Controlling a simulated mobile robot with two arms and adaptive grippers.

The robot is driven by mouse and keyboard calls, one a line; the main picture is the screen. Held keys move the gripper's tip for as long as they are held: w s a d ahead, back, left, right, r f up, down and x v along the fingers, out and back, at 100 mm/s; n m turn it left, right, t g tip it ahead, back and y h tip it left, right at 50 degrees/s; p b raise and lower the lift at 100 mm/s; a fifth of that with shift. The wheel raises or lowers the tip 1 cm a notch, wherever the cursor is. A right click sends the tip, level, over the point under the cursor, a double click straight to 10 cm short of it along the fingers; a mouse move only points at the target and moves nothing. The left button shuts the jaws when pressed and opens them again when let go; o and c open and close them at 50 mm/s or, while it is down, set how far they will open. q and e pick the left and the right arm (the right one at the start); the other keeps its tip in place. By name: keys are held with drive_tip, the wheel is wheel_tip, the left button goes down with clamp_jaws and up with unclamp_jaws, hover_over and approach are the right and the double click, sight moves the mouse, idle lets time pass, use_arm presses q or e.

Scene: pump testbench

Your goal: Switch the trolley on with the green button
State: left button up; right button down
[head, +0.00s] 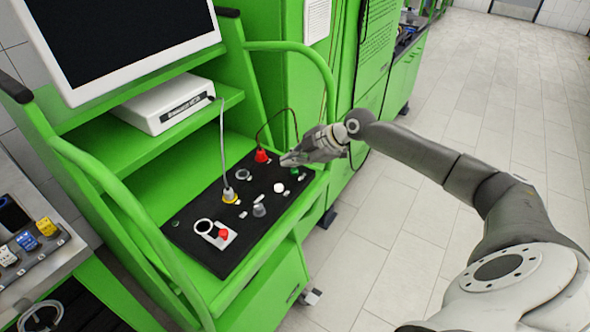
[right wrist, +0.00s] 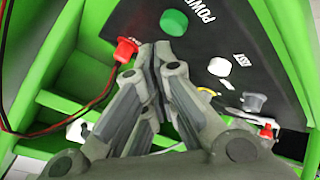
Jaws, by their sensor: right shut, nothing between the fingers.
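The trolley's green button (head: 295,171) shows only partly in the head view, at the far right end of the black control panel (head: 180,232), close to my right gripper. In the right wrist view the green button (right wrist: 174,22) is in full view near the top, beside the printed word POWER. My right gripper (head: 287,161) is shut and empty above the panel. In the right wrist view its closed fingertips (right wrist: 156,50) appear just below the green button; whether they touch the panel I cannot tell. My left gripper is in neither view.
A red plug (head: 261,156) with a cable stands beside my gripper. A white button (head: 279,187), a grey knob (head: 259,210) and a red switch (head: 223,234) are also on the panel. The green trolley rail (head: 322,70) curves up behind. Open floor lies to the right.

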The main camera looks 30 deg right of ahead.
sight(294, 173)
drive_tip(key=shift+f, duration=0.1)
drive_tip(key=shift+f+b, duration=0.35)
drive_tip(key=shift+f, duration=0.05)
drive_tip(key=shift+f+b, duration=0.35)
drive_tip(key=shift+f, duration=0.05)
idle(0.8)
drive_tip(key=shift+r+p, duration=0.6)
drive_tip(key=shift+r, duration=0.3)
wheel_tip(294, 173, up, 6)
drive_tip(key=p, duration=0.4)
